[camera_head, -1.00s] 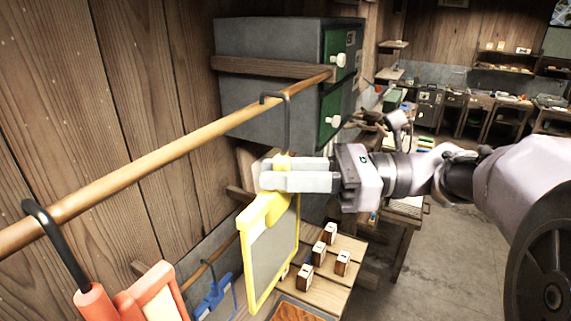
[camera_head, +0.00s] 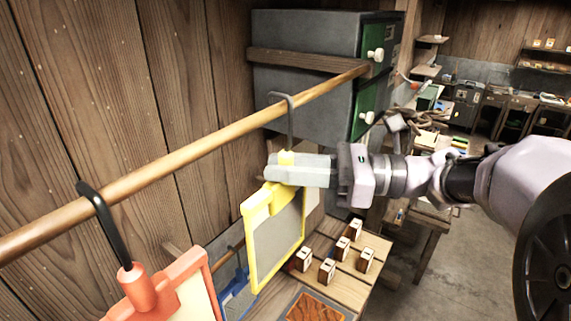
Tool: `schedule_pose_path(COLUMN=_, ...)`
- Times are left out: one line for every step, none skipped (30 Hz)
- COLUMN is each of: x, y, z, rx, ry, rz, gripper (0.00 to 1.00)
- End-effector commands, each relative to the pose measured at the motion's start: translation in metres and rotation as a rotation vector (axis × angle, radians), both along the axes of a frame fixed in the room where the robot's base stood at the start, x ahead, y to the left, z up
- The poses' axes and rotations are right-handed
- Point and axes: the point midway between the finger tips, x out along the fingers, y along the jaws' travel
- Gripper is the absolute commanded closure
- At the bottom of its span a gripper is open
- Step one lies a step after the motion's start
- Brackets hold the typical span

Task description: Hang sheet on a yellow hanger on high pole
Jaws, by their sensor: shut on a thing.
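The yellow hanger (camera_head: 252,230) has a flat frame around a grey sheet (camera_head: 278,242) and a dark hook (camera_head: 291,128) on top. My gripper (camera_head: 285,171) is shut on the yellow neck just below the hook. The fingers hide part of the neck. The hook's curved top is at the high wooden pole (camera_head: 190,152), near its far end, and its shaft passes in front of the pole. I cannot tell whether the hook rests on the pole. The frame hangs below my gripper, tilted in the picture.
A red hanger (camera_head: 135,284) with a black hook is on the pole at the near left. Grey cabinets (camera_head: 305,45) with green fronts stand behind the pole's far end. Below is a wooden bench (camera_head: 345,262) with several small blocks. A plank wall is at the left.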

Motion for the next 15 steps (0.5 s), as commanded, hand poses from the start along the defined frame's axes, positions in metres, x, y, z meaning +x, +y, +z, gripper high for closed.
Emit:
schedule_pose_path(x=0.0, y=0.0, z=0.0004, rx=0.0, ry=0.0, rz=0.0, gripper=0.73)
schedule_pose_path(x=0.0, y=0.0, z=0.0004, rx=0.0, ry=0.0, rz=0.0, gripper=0.67)
schedule_pose_path(x=0.0, y=0.0, z=0.0004, rx=0.0, ry=0.0, rz=0.0, gripper=0.59)
schedule_pose_path(x=0.0, y=-0.0001, z=0.0004, rx=0.0, ry=0.0, rz=0.0, gripper=0.54)
schedule_pose_path(x=0.0, y=-0.0001, z=0.0004, rx=0.0, ry=0.0, rz=0.0, gripper=0.54)
schedule_pose_path(x=0.0, y=-0.0001, z=0.0004, rx=0.0, ry=0.0, rz=0.0, gripper=0.54)
schedule_pose_path(x=-0.0001, y=-0.0001, z=0.0004, rx=0.0, ry=0.0, rz=0.0, gripper=0.54)
schedule_pose_path(x=-0.0001, y=-0.0001, z=0.0004, rx=0.0, ry=0.0, rz=0.0, gripper=0.54)
schedule_pose_path(x=-0.0001, y=-0.0001, z=0.0004, rx=0.0, ry=0.0, rz=0.0, gripper=0.54)
schedule_pose_path(x=-0.0001, y=-0.0001, z=0.0003, rx=0.0, ry=0.0, rz=0.0, gripper=0.54)
schedule_pose_path(x=-0.0001, y=-0.0001, z=0.0003, rx=0.0, ry=0.0, rz=0.0, gripper=0.54)
schedule_pose_path(x=-0.0001, y=-0.0001, z=0.0001, rx=0.0, ry=0.0, rz=0.0, gripper=0.54)
schedule_pose_path(x=-0.0001, y=-0.0001, z=0.0001, rx=0.0, ry=0.0, rz=0.0, gripper=0.54)
schedule_pose_path(x=-0.0001, y=-0.0001, z=0.0001, rx=0.0, ry=0.0, rz=0.0, gripper=0.54)
schedule_pose_path(x=-0.0001, y=-0.0001, z=0.0002, rx=0.0, ry=0.0, rz=0.0, gripper=0.54)
